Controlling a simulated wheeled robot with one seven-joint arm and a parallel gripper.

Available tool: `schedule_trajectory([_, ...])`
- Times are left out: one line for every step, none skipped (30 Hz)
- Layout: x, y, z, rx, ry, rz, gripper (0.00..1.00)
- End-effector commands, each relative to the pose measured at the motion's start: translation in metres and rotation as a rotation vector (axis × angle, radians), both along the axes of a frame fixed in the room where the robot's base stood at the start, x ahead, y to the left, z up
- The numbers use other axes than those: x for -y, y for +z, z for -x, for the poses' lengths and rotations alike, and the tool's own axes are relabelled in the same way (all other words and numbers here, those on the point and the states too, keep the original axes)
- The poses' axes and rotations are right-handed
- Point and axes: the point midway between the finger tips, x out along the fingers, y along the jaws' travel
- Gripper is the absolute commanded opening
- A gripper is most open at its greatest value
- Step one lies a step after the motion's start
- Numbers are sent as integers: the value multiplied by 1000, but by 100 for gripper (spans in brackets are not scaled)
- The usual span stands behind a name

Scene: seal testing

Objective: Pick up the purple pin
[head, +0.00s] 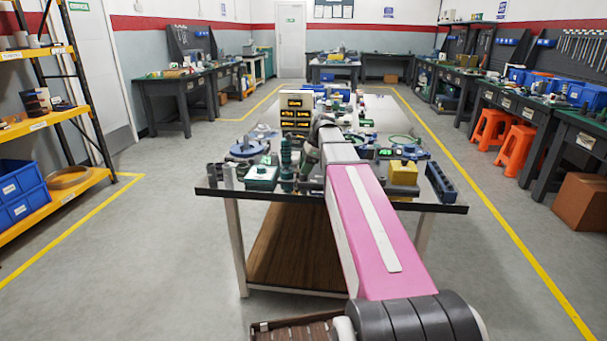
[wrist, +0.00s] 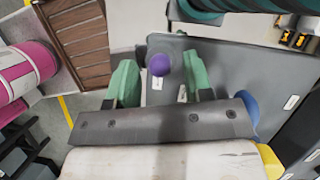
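The purple pin (wrist: 158,65) shows in the wrist view as a round purple head against a grey surface with small white labels. My gripper (wrist: 160,72) is open, with one green finger to the left of the purple head and one to the right. A gap shows on both sides, and the fingers hold nothing. The lower part of the pin is not clearly seen. In the head view my pink and white arm reaches over the crowded table (head: 205,190), and I cannot make out the pin there.
On the table stand a teal fitting (head: 286,160), a yellow block (head: 403,173), a dark blue bar (head: 440,182) and a display stack (head: 296,108).

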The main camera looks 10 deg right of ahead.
Motion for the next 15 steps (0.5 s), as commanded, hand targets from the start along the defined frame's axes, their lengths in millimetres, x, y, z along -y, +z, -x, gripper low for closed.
schedule_trajectory([0,0,0,0,0,0,30])
schedule_trajectory([0,0,0,0,0,0,20])
schedule_trajectory([0,0,0,0,0,0,7])
schedule_trajectory([0,0,0,0,0,0,0])
schedule_trajectory([0,0,0,0,0,0,0])
schedule_trajectory([0,0,0,0,0,0,0])
schedule_trajectory([0,0,0,0,0,0,0])
schedule_trajectory([0,0,0,0,0,0,0])
schedule_trajectory([0,0,0,0,0,0,0])
schedule_trajectory([0,0,0,0,0,0,0])
schedule_trajectory([0,0,0,0,0,0,0])
schedule_trajectory([0,1,0,0,0,0,0])
schedule_trajectory([0,1,0,0,0,0,0])
schedule_trajectory([0,1,0,0,0,0,0])
schedule_trajectory([0,2,0,0,0,0,0])
